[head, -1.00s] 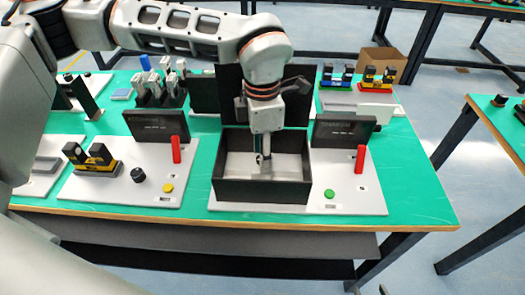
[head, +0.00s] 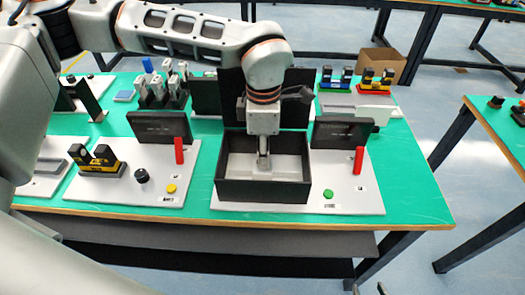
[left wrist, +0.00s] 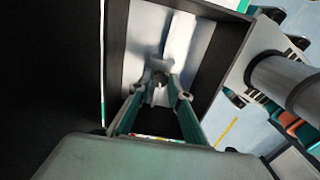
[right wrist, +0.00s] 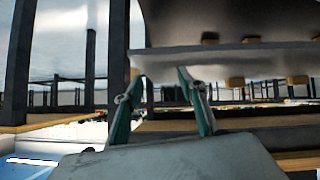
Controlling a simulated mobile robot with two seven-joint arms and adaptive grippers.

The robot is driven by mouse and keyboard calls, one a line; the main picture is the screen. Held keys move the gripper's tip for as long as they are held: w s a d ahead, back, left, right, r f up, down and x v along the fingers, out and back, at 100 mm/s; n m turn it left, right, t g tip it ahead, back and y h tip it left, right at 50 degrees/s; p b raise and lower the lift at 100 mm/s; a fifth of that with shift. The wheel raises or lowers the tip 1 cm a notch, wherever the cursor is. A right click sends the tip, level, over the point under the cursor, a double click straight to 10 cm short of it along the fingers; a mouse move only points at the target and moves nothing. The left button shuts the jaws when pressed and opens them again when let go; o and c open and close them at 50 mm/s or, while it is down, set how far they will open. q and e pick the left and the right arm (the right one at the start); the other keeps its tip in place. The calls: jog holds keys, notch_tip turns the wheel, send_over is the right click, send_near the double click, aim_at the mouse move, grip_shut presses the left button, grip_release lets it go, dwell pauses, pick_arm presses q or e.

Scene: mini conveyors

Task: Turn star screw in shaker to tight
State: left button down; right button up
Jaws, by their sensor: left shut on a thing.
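The shaker is a black open box (head: 262,190) on a white base plate, with a pale inside; it also shows in the left wrist view (left wrist: 116,45). My left gripper (head: 263,165) points straight down into the box. In the left wrist view its fingertips (left wrist: 160,88) are shut on the star screw (left wrist: 160,77), a small dark piece mostly hidden between the fingers. How far the screw is turned cannot be told. My right gripper (right wrist: 155,88) is open and empty, away from the box, and shows only in the right wrist view.
The box's black lid (head: 296,98) stands upright behind it. Right of the box are a red lever (head: 358,160), a green button (head: 328,194) and a black panel (head: 341,132). A second station with a yellow-black holder (head: 100,163) and black knob (head: 142,175) stands to the left.

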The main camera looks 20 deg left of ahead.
pick_arm(q)
jog(key=shift+r+m+p, duration=0.15)
jog(key=shift+m+p, duration=0.25)
jog(key=shift+m, duration=0.5)
jog(key=shift+m+p, duration=0.45)
jog(key=shift+m, duration=0.45)
jog(key=m+p, duration=0.2)
jog(key=m, duration=0.2)
jog(key=shift+s+m, duration=0.1)
jog(key=shift+m, duration=0.2)
jog(key=m+p, duration=0.2)
jog(key=m, duration=0.3)
jog(key=m+p, duration=0.1)
jog(key=m, duration=0.2)
jog(key=shift+m+p, duration=0.6)
jog(key=shift+m, duration=1.1)
jog(key=shift+a, duration=0.1)
jog(key=shift+f+m, duration=0.2)
jog(key=shift+m, duration=0.1)
